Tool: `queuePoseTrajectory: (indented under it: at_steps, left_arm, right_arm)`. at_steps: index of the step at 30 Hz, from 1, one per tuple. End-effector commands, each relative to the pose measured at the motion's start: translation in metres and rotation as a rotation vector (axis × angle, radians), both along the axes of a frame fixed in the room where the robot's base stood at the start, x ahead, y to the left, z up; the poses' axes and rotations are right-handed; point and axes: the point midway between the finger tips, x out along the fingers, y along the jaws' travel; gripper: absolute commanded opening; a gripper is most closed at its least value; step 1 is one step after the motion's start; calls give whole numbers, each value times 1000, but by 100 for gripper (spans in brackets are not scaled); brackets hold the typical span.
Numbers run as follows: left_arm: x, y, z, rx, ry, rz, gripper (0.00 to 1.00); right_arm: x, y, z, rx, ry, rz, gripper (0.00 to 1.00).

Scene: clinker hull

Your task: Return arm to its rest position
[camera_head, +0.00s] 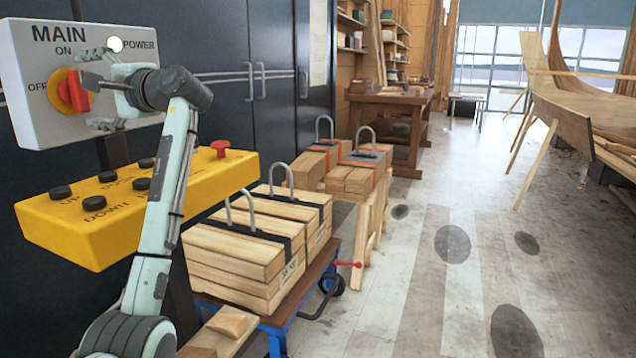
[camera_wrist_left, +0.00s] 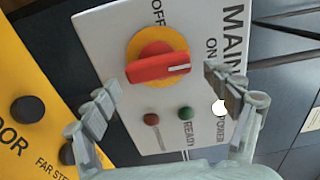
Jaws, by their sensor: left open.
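My left gripper (camera_head: 92,100) is in front of the white MAIN switch panel (camera_head: 28,42). Its fingers are spread and nothing is between them. In the left wrist view, the open fingers (camera_wrist_left: 160,97) stand either side of the space below the red rotary knob (camera_wrist_left: 158,67), which sits on a yellow disc. The knob's white mark points roughly toward ON. In the head view the knob (camera_head: 74,91) stands near upright, partly behind the fingers. The POWER lamp (camera_head: 115,44) glows white. I cannot tell how far the fingertips are from the panel. My right gripper is not in view.
A yellow push-button box (camera_head: 90,222) with a red mushroom button (camera_head: 220,147) is below the panel, close to my left arm. Strapped timber stacks (camera_head: 230,258) stand to its right, on a blue cart (camera_head: 272,325). The floor (camera_head: 430,260) at right is mostly clear.

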Motion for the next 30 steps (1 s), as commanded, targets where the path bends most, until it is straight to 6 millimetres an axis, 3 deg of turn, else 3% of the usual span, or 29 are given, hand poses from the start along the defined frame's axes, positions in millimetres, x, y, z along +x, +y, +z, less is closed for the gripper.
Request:
queuePoseTrajectory:
  at_steps: [5,17,23,30]
  left_arm:
    - [4,10,0,-1,0,0,86]
    - [3,7,0,-6,-11,-1,86]
    - [-4,-12,-1,-1,0,-3,86]
    - [-22,-56,-1,-1,0,-3,86]
  right_arm:
    - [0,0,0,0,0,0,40]
    - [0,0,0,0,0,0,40]
    - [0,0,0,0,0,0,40]
    - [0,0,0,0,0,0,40]
